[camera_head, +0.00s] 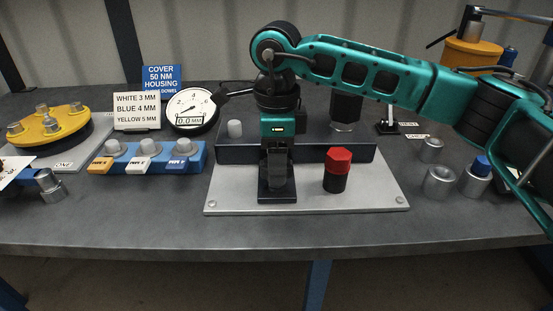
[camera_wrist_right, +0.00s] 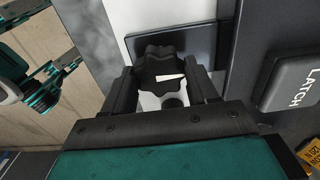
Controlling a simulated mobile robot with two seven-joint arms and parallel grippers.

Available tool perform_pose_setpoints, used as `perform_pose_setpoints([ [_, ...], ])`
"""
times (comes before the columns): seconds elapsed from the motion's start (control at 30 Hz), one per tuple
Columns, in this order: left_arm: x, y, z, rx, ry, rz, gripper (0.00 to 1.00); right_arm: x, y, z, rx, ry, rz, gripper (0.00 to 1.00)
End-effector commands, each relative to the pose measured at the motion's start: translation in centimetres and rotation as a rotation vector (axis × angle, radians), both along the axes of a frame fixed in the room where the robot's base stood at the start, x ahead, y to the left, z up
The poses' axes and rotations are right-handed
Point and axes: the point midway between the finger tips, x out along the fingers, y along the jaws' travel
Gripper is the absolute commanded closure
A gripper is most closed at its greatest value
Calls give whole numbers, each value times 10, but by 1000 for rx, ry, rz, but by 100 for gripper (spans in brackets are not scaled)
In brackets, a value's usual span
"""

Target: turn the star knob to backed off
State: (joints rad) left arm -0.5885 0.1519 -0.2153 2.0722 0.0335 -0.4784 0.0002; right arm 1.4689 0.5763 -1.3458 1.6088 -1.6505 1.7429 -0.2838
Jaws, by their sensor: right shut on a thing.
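The star knob (camera_wrist_right: 158,65) is black with a scalloped rim and a white pointer mark on its face. It shows in the right wrist view between the two dark fingers of my right gripper (camera_wrist_right: 164,84), which is shut on it. In the head view my right gripper (camera_head: 277,170) points straight down over a black plate (camera_head: 277,197) at the front of the fixture; the gripper mostly hides the knob there. My left gripper is in neither view.
A red-capped post (camera_head: 337,170) stands close right of the gripper on the light base plate (camera_head: 378,195). A dial gauge (camera_head: 191,110) reading 0.0 mm stands behind left. A blue block (camera_head: 190,158) with several couplers is left. A LATCH block (camera_wrist_right: 290,82) lies beside the knob.

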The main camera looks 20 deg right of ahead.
Motion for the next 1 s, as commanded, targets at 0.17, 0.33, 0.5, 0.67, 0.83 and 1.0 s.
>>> perform_pose_setpoints([
  [0.17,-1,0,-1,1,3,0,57,0,0,1,1,-1,9,72],
  [0.33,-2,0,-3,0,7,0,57,0,0,1,1,-1,9,72],
  [0.5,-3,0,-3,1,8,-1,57,0,0,1,1,-1,9,31],
  [0.67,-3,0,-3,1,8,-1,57,0,0,0,0,-1,7,16],
  [0.83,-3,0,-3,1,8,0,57,0,0,0,0,-1,7,16],
  [1.0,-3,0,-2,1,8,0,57,1,0,9,1,-3,6,16],
])
